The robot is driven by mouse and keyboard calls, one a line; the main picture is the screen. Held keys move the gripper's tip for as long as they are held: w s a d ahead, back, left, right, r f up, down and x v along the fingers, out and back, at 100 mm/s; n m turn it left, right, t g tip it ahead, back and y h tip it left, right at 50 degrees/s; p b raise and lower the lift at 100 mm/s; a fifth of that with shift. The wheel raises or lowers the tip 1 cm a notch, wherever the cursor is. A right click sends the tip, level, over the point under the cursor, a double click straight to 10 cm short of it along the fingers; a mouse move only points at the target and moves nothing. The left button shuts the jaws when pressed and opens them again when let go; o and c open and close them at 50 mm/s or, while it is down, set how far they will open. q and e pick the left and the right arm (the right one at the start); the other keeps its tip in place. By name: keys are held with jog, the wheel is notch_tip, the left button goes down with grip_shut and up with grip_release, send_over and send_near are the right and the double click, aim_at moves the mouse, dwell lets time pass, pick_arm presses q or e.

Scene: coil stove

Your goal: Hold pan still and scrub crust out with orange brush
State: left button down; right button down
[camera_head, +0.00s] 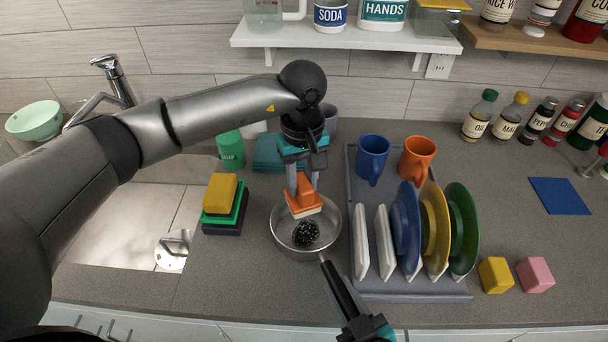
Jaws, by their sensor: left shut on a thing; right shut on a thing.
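The metal pan (284,241) sits on the grey counter, left of the dish rack. A black crust patch (306,234) shows on its inside bottom. Its dark handle (336,285) points down and to the right. My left gripper (303,186) is shut on the orange brush (304,200), with its pale bristles facing down over the pan, just behind the crust. I cannot tell whether the bristles touch the pan. My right gripper (360,322) is shut on the pan handle at the bottom edge of the view; its fingers are partly hidden.
A dish rack (440,291) with plates and two mugs stands close right of the pan. Stacked sponges (221,200) and the sink (125,230) lie to the left. Yellow (495,275) and pink (535,274) blocks are at the right. A shelf (345,39) hangs above.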

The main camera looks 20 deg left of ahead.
pick_arm(q)
jog(key=shift+f, duration=3.7)
jog(key=shift+f, duration=0.4)
jog(key=shift+s, duration=0.1)
